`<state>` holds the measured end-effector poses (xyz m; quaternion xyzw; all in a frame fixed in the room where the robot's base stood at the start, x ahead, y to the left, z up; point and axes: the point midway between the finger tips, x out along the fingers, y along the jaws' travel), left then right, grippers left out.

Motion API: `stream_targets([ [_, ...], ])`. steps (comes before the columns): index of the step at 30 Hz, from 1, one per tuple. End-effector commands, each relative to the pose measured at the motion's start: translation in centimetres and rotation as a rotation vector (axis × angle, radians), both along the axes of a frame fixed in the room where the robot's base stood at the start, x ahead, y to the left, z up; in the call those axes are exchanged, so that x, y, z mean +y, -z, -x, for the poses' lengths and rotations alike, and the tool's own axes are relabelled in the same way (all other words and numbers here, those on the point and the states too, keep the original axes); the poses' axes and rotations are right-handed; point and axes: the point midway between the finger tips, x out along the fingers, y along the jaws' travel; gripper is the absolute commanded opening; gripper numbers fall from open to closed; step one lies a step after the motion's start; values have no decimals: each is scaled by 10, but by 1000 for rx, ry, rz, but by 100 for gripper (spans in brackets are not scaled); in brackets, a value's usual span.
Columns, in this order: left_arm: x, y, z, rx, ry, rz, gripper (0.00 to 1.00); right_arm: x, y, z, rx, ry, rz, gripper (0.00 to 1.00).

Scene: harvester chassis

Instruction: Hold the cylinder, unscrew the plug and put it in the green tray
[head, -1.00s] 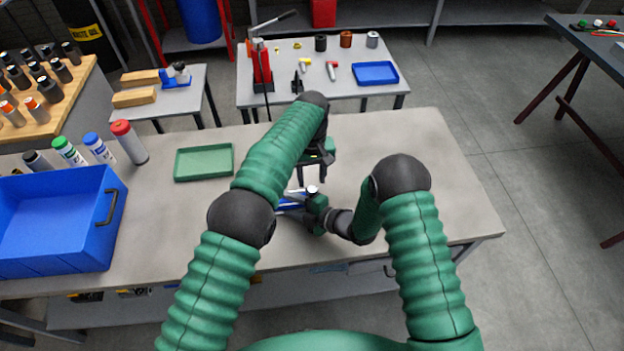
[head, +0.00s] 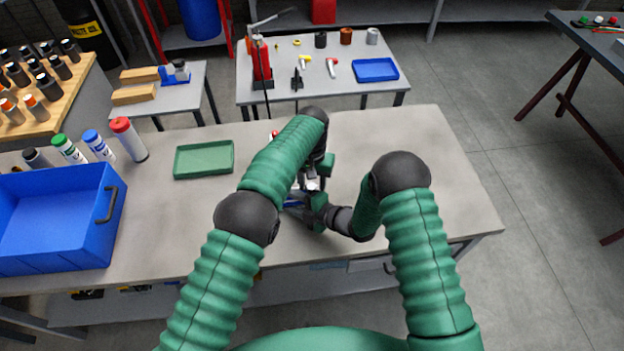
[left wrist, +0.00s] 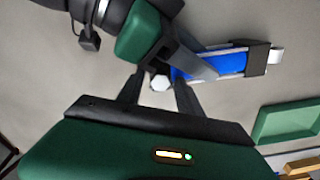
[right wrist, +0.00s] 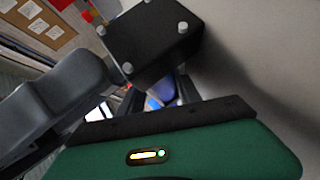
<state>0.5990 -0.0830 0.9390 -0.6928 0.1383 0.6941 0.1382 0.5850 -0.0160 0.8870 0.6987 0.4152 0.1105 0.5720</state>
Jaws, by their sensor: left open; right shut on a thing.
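The cylinder shows blue with silver rods (head: 293,204) in the head view, partly hidden by my arms. The left wrist view shows its blue body (left wrist: 210,64) and dark end block. My right gripper (head: 318,208) is shut on the cylinder. The right wrist view shows a dark block with silver bolts (right wrist: 150,42) and some blue behind it. My left gripper (head: 313,182) is open over the cylinder's near end. In the left wrist view, a pale hexagonal plug (left wrist: 160,83) sits between its open fingers; contact cannot be told. The green tray (head: 204,175) appears empty.
A blue bin (head: 60,225) stands on the table's left, with several bottles (head: 98,147) behind it. The table's right side (head: 440,150) is clear. A second table behind holds a red press (head: 262,65) and a blue tray (head: 375,70).

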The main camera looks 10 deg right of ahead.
Motion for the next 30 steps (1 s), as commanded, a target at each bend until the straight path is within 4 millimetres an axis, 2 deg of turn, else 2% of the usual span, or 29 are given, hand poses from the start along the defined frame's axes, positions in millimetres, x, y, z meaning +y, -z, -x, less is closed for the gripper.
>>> stream_targets([
  [3, 0, 0, 0, 0, 0, 0, 40, -1, 2, 1, 3, 1, 2, 0],
  [12, 0, 0, 0, 0, -1, 0, 1, 0, 2, 1, 3, 0, 2, 0],
  [20, 0, 0, 0, 0, -19, 0, 0, 0, 2, 1, 3, 0, 2, 0],
  [25, -1, 0, 0, 0, -232, 0, 0, 0, 2, 1, 3, 0, 2, 0],
  [30, -1, -1, 0, 1, -273, 1, 0, 0, 2, 1, 4, 1, 1, 0],
])
